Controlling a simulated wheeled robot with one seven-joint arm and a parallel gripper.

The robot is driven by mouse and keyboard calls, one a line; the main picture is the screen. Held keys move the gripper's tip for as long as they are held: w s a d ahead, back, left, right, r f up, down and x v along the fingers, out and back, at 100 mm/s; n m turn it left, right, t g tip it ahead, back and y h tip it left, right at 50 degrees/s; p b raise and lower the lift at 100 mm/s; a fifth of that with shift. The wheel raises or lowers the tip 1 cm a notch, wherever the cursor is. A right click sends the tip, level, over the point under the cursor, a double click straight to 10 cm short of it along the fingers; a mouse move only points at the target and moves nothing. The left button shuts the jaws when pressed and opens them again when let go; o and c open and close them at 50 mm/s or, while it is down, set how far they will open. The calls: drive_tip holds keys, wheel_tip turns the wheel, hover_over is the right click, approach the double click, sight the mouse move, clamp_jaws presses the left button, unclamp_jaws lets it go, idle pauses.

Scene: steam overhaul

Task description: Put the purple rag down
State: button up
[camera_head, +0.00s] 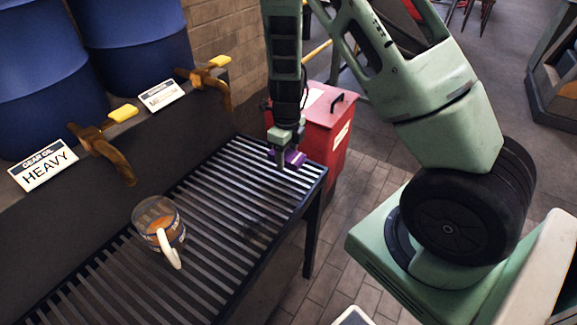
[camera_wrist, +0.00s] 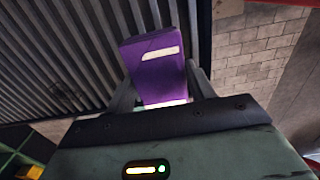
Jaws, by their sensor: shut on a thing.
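The purple rag (camera_head: 294,157) is in my gripper (camera_head: 285,150), at the right end of the slatted metal rack in the head view. In the wrist view the rag (camera_wrist: 155,62) looks like a folded purple block with a pale strip, and it sits between the two fingers of my gripper (camera_wrist: 160,88). The gripper is shut on it. The rag is at or just above the slats; I cannot tell whether it touches them.
The slatted rack (camera_head: 225,190) holds a clear jug (camera_head: 158,222) with brown liquid. Brown taps with yellow handles (camera_head: 123,113) overhang its back edge below blue barrels (camera_head: 40,70). A red bin (camera_head: 325,125) stands beyond its right end. The slats between jug and gripper are clear.

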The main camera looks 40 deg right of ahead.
sight(287, 173)
drive_tip(key=shift+f, duration=2.15)
